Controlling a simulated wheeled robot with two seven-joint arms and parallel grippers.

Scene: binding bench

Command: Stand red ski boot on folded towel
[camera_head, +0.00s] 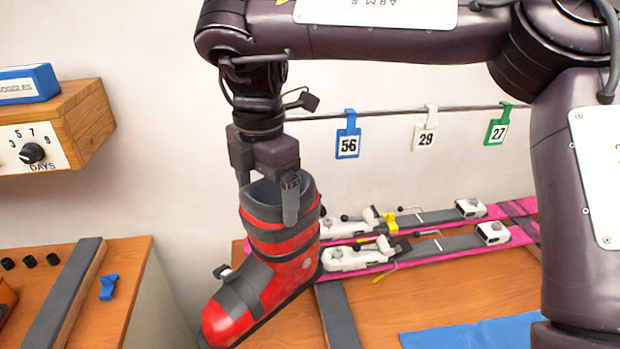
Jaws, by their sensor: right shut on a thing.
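The red ski boot (275,275), with black straps and a dark cuff, hangs from my right gripper (267,190). The gripper points down, with one finger showing outside the cuff at its right side. The boot is tilted, its toe toward the lower left, and it appears to be held above the bench in front of its left edge. A flat blue thing (475,333) lies on the bench at the lower right, partly hidden by my arm and cut by the frame. I cannot tell whether it is the folded towel. My left gripper is not in view.
Two pink-edged skis (450,245) with white bindings lie across the back of the wooden bench (375,310). A dark strip (337,315) runs beside the boot. Tags (347,140) hang from a rail behind. A side table (125,270) stands left, below a wooden box with a dial (60,135).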

